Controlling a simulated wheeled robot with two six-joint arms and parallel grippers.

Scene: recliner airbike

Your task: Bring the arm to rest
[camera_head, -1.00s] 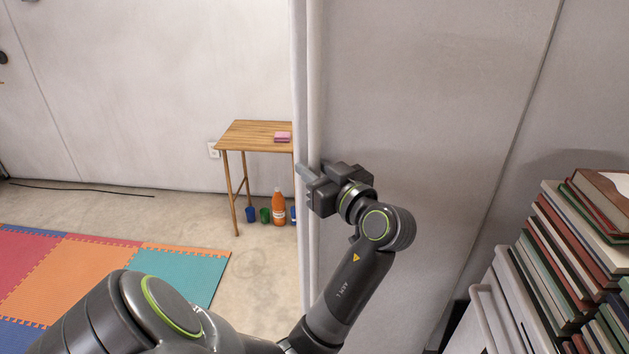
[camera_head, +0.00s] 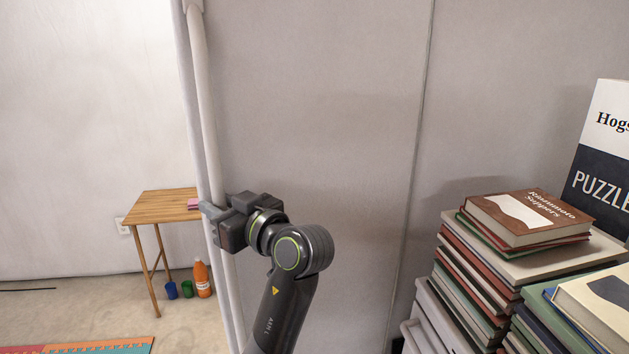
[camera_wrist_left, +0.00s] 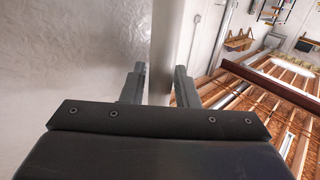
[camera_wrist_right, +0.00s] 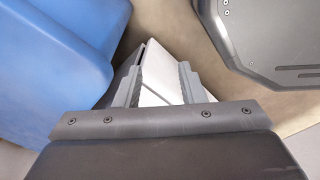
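My left gripper (camera_head: 222,222) reaches in from the bottom of the head view and is at the edge of a grey partition wall, beside a pale vertical pipe (camera_head: 205,110). In the left wrist view its two fingers (camera_wrist_left: 159,85) stand apart, with the pale upright edge between and beyond them; I cannot tell whether they touch it. My right arm is not in the head view. In the right wrist view my right gripper (camera_wrist_right: 161,82) has its fingers apart, over a white-and-dark object (camera_wrist_right: 160,75) whose contact with them is unclear.
Stacked books (camera_head: 470,270) and a puzzle box (camera_head: 600,160) stand at the right. A small wooden table (camera_head: 155,207) with cups and an orange bottle (camera_head: 202,278) beneath is at the left. A blue surface (camera_wrist_right: 50,60) fills the left of the right wrist view.

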